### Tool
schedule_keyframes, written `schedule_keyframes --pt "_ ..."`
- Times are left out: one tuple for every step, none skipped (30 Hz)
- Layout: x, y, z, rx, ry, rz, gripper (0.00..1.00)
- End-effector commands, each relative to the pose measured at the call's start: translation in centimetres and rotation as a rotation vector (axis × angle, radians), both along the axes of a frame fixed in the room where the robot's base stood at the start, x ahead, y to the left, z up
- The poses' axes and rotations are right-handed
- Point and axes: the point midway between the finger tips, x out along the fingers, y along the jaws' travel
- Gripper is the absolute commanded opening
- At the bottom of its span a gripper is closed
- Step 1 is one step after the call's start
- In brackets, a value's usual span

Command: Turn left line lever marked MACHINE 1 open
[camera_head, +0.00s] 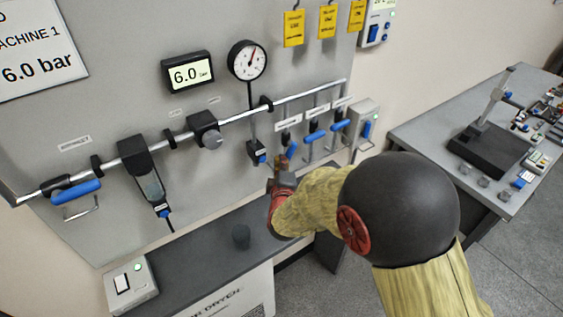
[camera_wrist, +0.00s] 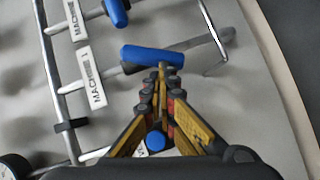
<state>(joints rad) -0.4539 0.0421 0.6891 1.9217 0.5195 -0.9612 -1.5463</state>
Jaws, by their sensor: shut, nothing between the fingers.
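The leftmost of three branch-line levers (camera_head: 291,149) has a blue handle lying roughly along its branch pipe. My gripper (camera_head: 280,163) is shut and empty, just below and left of the handle in the head view. In the wrist view my fingertips (camera_wrist: 160,72) overlap the handle's lower edge; I cannot tell whether they touch it.
The middle lever (camera_head: 316,136) and right lever (camera_head: 341,125) have blue handles lying across their branches. A blue-ended fitting (camera_head: 257,154) hangs below the gauge (camera_head: 247,60), left of my gripper.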

Motion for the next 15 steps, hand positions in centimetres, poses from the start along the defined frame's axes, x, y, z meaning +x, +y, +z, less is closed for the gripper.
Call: schedule_keyframes --pt "0.02 -0.03 -0.34 -0.014 -0.008 0.0 0.0" --pt "0.04 -0.05 -0.36 -0.021 -0.014 0.0 0.0" --pt "0.06 -0.08 -0.42 -0.032 -0.021 0.0 0.0" --pt "0.07 -0.09 -0.47 -0.039 -0.025 0.0 0.0" --pt "0.08 -0.12 -0.51 -0.046 -0.03 0.0 0.0" --pt "0.1 -0.14 -0.54 -0.054 -0.037 0.0 0.0" --pt "0.11 -0.16 -0.58 -0.06 -0.041 0.0 0.0" --pt "0.12 -0.18 -0.63 -0.067 -0.044 0.0 0.0" --pt "0.13 -0.19 -0.69 -0.075 -0.049 0.0 0.0" --pt "0.14 -0.2 -0.72 -0.08 -0.052 0.0 0.0" --pt "0.15 -0.23 -0.74 -0.085 -0.056 0.0 0.0" --pt "0.16 -0.25 -0.78 -0.092 -0.061 0.0 0.0" --pt "0.17 -0.26 -0.82 -0.096 -0.064 0.0 0.0" --pt "0.17 -0.27 -0.85 -0.101 -0.068 0.0 0.0" --pt "0.18 -0.29 -0.91 -0.107 -0.071 0.0 0.0"
